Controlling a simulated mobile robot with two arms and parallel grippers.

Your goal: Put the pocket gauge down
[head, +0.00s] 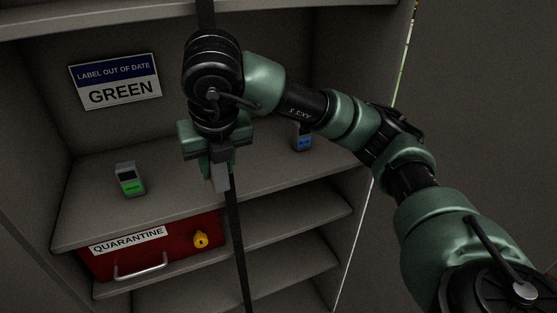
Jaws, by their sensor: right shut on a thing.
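My right gripper (211,160) comes in from the right and points down over the front part of the upper shelf. It is shut on a small light-grey piece (221,179), seemingly a pocket gauge, mostly hidden by the fingers. I cannot tell whether it touches the shelf. A grey gauge with a green label (130,180) stands on the shelf to the left. Another with a blue label (302,138) stands at the right, partly behind my arm. My left gripper is out of view.
The shelf (85,215) has bare room around the green-labelled gauge. A sign (115,80) reading "LABEL OUT OF DATE GREEN" is on the back wall. Below is a red quarantine drawer (180,251) with a yellow padlock (201,239). A dark upright strip (240,255) crosses the shelf front.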

